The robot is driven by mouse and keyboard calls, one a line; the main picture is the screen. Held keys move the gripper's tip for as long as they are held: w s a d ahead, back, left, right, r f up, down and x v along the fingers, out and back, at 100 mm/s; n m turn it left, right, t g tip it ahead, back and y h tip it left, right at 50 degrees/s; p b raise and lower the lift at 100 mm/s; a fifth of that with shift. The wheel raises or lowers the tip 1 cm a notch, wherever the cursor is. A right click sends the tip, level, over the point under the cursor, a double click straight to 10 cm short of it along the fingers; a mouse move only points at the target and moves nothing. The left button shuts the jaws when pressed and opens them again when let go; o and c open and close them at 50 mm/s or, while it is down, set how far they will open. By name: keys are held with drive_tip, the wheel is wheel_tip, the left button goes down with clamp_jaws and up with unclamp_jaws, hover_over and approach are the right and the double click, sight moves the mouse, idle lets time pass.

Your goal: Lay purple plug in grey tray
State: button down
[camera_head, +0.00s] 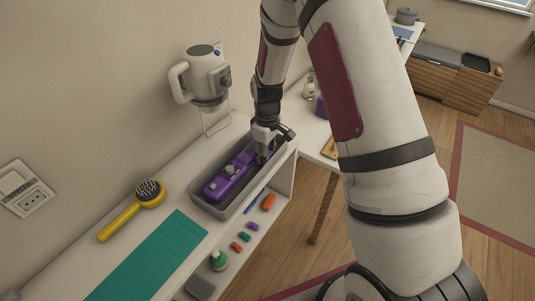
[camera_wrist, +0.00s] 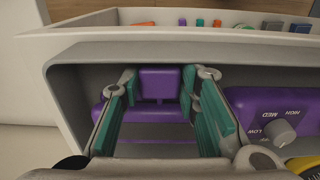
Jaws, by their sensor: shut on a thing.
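The grey tray (camera_head: 238,208) stands on the white shelf top, and its wall also shows in the wrist view (camera_wrist: 200,50). A long purple body with a dial (camera_head: 225,183) lies in it; its dial face shows at the right of the wrist view (camera_wrist: 265,112). My gripper (camera_head: 265,157) reaches down into the tray's far end. In the wrist view its teal-padded fingers (camera_wrist: 165,82) stand on either side of the purple plug (camera_wrist: 158,84), shut on it. The plug is inside the tray walls. Whether it touches the tray floor is hidden.
A yellow hairbrush (camera_head: 135,207) and a green mat (camera_head: 150,262) lie left of the tray. A white wall-mounted appliance (camera_head: 204,78) hangs above with a cable. My arm covers the right.

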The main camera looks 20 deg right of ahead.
drive_tip(key=shift+f, duration=0.1)
drive_tip(key=c, duration=1.2)
unclamp_jaws()
drive_tip(key=s+r+m+t+b, duration=0.15)
drive_tip(key=s+r, duration=0.35)
drive_tip(key=r, duration=0.8)
drive_tip(key=s+r+m+t, duration=0.15)
drive_tip(key=s+r, duration=0.25)
drive_tip(key=r, duration=1)
drive_tip(key=s+r+m+t, duration=0.1)
drive_tip(key=s+r, duration=0.1)
drive_tip(key=s, duration=0.3)
drive_tip(key=s+r+m, duration=0.1)
drive_tip(key=s, duration=0.4)
drive_tip(key=s+a+r+m+t, duration=0.1)
drive_tip(key=s+r+m, duration=0.1)
drive_tip(key=s, duration=0.3)
drive_tip(key=shift+s+a+r+t, duration=0.1)
drive_tip(key=shift+s+r+t, duration=0.1)
drive_tip(key=shift+r+t, duration=0.15)
